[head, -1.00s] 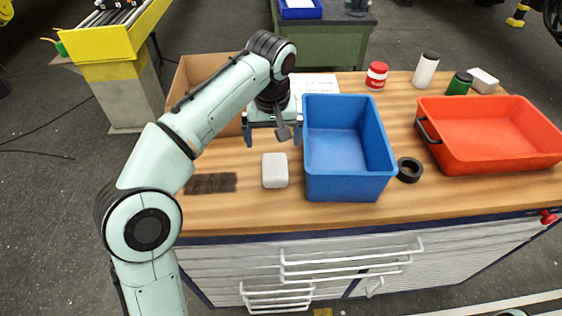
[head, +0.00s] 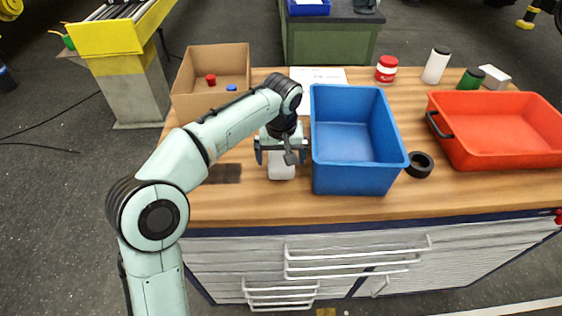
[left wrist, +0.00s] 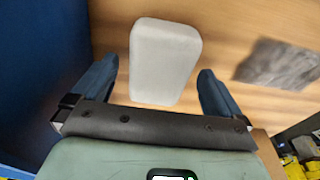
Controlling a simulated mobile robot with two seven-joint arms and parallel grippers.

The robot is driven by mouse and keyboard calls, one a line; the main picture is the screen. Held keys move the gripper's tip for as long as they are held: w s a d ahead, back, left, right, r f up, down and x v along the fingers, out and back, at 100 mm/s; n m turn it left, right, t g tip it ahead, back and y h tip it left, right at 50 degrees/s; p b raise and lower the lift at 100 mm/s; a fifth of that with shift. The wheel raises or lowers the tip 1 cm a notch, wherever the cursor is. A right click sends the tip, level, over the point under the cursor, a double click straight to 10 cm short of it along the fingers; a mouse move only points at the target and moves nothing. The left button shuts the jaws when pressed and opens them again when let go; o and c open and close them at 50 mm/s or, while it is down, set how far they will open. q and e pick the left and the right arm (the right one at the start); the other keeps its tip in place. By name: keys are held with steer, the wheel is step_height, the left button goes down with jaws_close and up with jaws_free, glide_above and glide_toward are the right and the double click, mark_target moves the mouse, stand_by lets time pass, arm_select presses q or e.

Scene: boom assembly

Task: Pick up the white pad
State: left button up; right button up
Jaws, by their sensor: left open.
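The white pad (head: 282,171) lies on the wooden workbench, just left of the blue bin, partly hidden by my gripper in the head view. In the left wrist view the white pad (left wrist: 163,60) is a rounded block lying between and slightly beyond my fingertips. My left gripper (head: 281,161) is open and empty, above the pad with one finger to each side. In the left wrist view my left gripper (left wrist: 158,86) shows blue-grey fingers wide apart. My right gripper is not in view.
The blue bin (head: 352,181) stands close on the right of my left gripper. A black ring (head: 419,165), a red tray (head: 500,155), a red-and-white can (head: 387,69) and bottles are farther right. A cardboard box (head: 212,97) stands behind left. A dark patch (head: 222,173) lies left of the pad.

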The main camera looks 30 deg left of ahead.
arm_select(q)
steer(key=c, duration=1.1)
steer(key=shift+r, duration=0.1)
step_height(320, 180, up, 10)
steer(key=p, duration=0.3)
step_height(320, 180, up, 10)
steer(key=p, duration=0.4)
glide_above(281, 157)
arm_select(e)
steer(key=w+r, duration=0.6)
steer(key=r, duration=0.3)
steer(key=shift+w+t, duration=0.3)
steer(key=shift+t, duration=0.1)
